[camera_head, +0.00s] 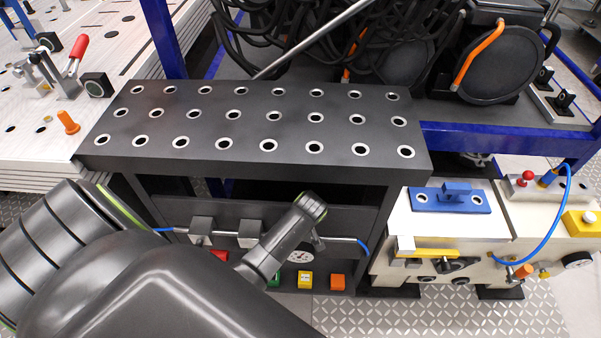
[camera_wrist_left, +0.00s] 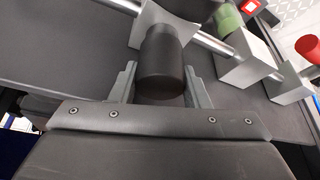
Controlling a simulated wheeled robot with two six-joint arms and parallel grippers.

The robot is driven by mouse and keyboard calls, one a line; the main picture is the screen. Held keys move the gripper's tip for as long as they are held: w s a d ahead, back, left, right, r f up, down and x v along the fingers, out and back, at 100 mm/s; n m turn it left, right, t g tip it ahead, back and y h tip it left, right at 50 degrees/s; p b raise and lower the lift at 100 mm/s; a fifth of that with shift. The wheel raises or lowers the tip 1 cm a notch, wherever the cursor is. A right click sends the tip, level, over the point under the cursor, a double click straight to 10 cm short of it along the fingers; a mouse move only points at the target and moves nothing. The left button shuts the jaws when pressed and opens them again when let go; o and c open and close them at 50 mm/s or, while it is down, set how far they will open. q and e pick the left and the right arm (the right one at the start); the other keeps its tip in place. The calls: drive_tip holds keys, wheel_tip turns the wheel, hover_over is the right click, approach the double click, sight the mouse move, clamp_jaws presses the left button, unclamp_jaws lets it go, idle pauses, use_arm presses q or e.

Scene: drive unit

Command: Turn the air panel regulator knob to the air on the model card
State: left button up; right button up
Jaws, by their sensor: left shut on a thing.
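In the left wrist view my left gripper (camera_wrist_left: 161,85) has its two fingers on either side of a black cylindrical knob (camera_wrist_left: 164,55) and is shut on it. The knob sits in front of a grey metal block (camera_wrist_left: 146,25) on a thin metal pipe. In the head view my left arm reaches in from the lower left to the air panel (camera_head: 345,216) under the dark table; its fingers and the held knob cannot be made out there. A white round gauge (camera_head: 300,257) shows beside the arm. I cannot make out a model card. My right gripper is not in view.
The perforated dark table top (camera_head: 250,125) overhangs the panel. Grey blocks (camera_head: 201,231) sit along the pipe. Yellow (camera_head: 305,280) and orange (camera_head: 338,282) buttons lie low on the panel. A pale fixture with a blue plate (camera_head: 452,199) stands at right.

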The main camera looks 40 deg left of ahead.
use_arm(q)
drive_tip(key=o, duration=1)
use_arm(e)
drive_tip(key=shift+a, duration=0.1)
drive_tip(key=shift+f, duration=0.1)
